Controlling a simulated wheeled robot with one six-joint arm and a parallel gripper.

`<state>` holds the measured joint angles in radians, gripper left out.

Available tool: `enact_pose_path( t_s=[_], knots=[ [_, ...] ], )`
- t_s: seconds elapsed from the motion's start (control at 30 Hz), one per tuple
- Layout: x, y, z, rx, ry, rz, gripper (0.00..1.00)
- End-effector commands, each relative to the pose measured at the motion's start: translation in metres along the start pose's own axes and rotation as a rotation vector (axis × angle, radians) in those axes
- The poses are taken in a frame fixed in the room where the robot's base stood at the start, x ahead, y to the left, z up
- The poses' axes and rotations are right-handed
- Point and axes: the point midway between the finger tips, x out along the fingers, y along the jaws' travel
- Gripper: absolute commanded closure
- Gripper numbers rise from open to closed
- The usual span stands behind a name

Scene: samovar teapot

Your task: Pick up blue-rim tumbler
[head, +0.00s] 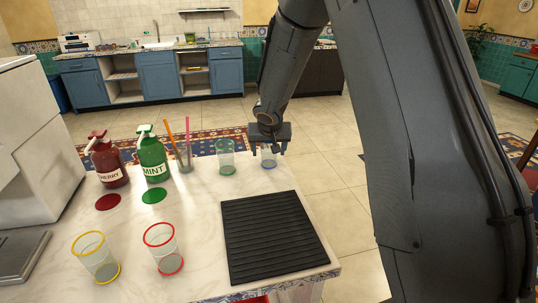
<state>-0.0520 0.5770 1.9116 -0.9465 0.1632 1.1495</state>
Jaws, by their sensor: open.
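The blue-rim tumbler (268,159) is a clear glass standing upright near the back right edge of the counter. My gripper (269,150) is open and directly above it, pointing down. The fingers hang at either side of the tumbler's upper part, and the gripper hides its rim. I cannot tell whether the fingers touch the glass.
A green-rim tumbler (226,158) stands close to the left. A glass with colored sticks (184,158), green MINT bottle (152,158) and red CHERRY bottle (108,163) are farther left. Yellow-rim (97,258) and red-rim (164,250) tumblers stand in front. A black ribbed mat (275,240) is empty.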

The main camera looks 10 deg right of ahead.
Motion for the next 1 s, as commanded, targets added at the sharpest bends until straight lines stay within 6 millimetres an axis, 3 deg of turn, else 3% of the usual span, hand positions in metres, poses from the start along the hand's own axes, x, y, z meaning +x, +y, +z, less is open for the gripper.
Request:
enact_pose_path(
  t_s=[0.03,0.3,0.73,1.0],
  knots=[
    [0.000,0.000,0.000,0.000,0.000,0.000,0.33],
    [0.000,0.001,0.000,0.001,0.000,0.001,0.77],
    [-0.008,0.001,-0.005,0.002,0.001,0.001,0.77],
    [-0.043,0.001,-0.028,0.004,0.004,0.000,0.77]
  ],
)
